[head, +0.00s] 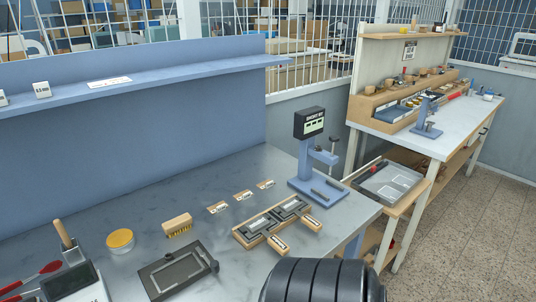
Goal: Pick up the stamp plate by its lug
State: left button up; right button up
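A wooden rack (250,242) on the grey bench holds dark-framed metal plates (259,225), with small labelled wooden tabs (279,244) at its front. A flat dark grey plate-like fixture (180,272) with a knob or lug at its right end lies to the left of the rack. I cannot tell for sure which of these is the stamp plate, and its lug is not clearly made out. Neither gripper shows; a black ribbed part of mine fills the bottom centre, to the right of the fixture and in front of the rack.
A blue press (306,165) with a display stands behind the rack at the right. A brush (177,225), a yellow-lidded tin (120,241) and small label cards (243,196) lie around. A second bench (455,130) and a lower tray (390,184) stand right. The bench's back left is clear.

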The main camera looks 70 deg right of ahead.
aim_at(257, 226)
jog(key=z, duration=2.25)
